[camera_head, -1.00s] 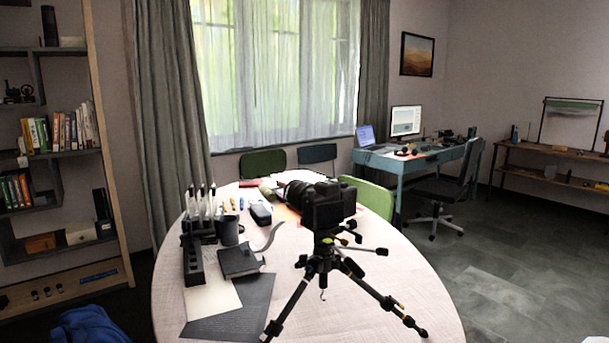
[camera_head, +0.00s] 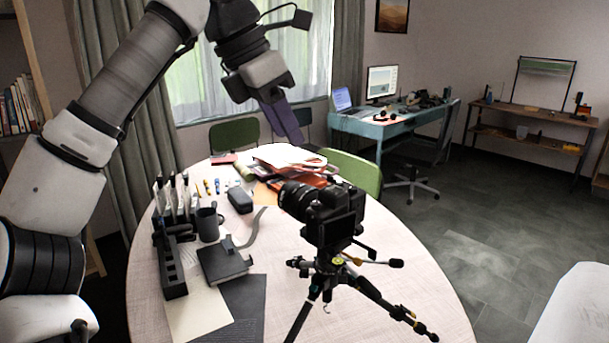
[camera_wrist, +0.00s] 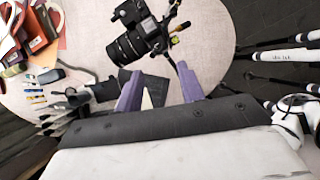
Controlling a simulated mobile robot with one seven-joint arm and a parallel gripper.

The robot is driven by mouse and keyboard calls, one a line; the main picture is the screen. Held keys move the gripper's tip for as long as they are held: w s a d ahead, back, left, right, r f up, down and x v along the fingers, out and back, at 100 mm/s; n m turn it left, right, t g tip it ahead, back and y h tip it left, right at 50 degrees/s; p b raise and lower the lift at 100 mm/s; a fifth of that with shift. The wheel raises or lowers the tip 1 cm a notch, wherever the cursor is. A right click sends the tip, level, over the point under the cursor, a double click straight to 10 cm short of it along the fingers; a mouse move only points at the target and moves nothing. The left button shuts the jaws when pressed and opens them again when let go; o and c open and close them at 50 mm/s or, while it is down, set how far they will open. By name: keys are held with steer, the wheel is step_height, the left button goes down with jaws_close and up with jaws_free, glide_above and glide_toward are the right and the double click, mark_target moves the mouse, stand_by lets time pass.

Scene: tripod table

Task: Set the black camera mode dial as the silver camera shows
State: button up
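The black camera (camera_head: 335,215) is mounted on a tripod (camera_head: 335,270) over the round table, its lens pointing left and its dark rear screen partly toward me. In the wrist view the black camera (camera_wrist: 135,32) is at the top, beyond my fingertips. My gripper (camera_head: 285,120) is raised above and behind the camera, apart from it. In the wrist view my gripper (camera_wrist: 160,88) has its two purple fingers spread wide with nothing held between them. I cannot make out the mode dial's setting. I cannot identify a silver camera in either view.
The round table (camera_head: 150,300) holds a dark mug (camera_head: 208,224), a black notebook (camera_head: 222,262), a black pouch (camera_head: 240,198), a pen stand and papers. Tripod legs spread at the front. Green chairs (camera_head: 355,172) stand beyond the table.

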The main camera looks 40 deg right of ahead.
glide_toward(316, 202)
steer(key=shift+y, duration=0.3)
steer(key=x, duration=0.7)
steer(key=shift+s+d+f, duration=0.1)
steer(key=shift+d+f, duration=0.1)
steer(key=shift+d, duration=0.05)
jaws_close()
